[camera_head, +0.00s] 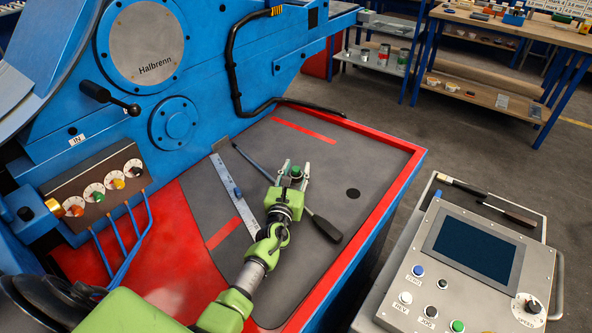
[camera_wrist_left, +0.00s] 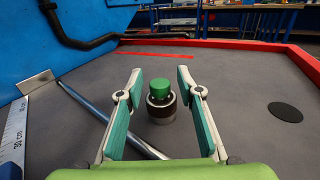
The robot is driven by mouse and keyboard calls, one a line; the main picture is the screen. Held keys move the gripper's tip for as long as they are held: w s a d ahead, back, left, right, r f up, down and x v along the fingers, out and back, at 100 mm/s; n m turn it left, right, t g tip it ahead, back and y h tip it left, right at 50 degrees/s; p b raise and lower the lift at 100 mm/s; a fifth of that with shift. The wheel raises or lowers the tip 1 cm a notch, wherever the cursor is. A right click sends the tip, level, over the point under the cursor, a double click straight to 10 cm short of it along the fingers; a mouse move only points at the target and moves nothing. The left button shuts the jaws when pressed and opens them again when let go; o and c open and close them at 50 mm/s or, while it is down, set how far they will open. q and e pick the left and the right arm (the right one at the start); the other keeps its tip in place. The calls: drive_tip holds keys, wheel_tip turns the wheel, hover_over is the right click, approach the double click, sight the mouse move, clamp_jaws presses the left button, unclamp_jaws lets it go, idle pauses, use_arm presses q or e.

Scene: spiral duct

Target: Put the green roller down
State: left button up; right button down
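The green roller (camera_wrist_left: 160,98) has a green knob on top and a metal body with a dark band. In the left wrist view it stands upright, seemingly on the grey bed, between the two fingers. In the head view only its green top (camera_head: 296,172) shows clearly. My left gripper (camera_head: 293,170) is open around it; the left wrist view (camera_wrist_left: 161,76) shows a gap on each side between finger and roller. The roller's contact with the surface is too small to judge exactly. My right gripper is not in view.
A metal rod with a dark handle (camera_head: 323,226) lies on the grey bed (camera_head: 370,165), passing beneath my left gripper. A steel ruler (camera_head: 234,192) lies left of it. A red rim (camera_head: 398,190) edges the bed. A control panel (camera_head: 475,255) stands at right.

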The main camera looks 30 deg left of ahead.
use_arm(q)
drive_tip(key=shift+r, duration=0.1)
drive_tip(key=v, duration=1.2)
